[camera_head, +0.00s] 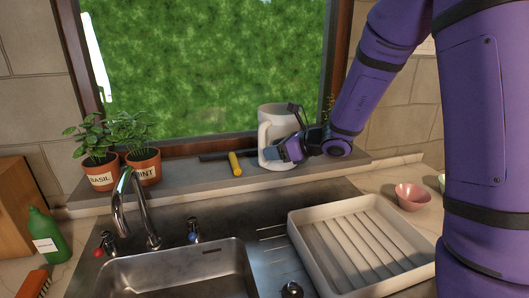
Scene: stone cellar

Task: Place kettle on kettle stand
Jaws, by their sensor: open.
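A white jug-like vessel with a side handle, which looks like the kettle (275,118), stands upright on the stone window ledge. My gripper (283,150) is at its lower front, close to the handle, and hides part of its right side. The gripper is open; I cannot tell whether its fingers touch the kettle or straddle the handle. I cannot make out a kettle stand for certain. A dark flat piece (214,157) lies on the ledge just left of the kettle, partly hidden.
Potted basil (101,172) and mint (144,168) stand farther left. Below are the sink (180,272), tap (145,210) and a white drying tray (300,245). A pink bowl (411,197) and green bottle (48,236) flank them.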

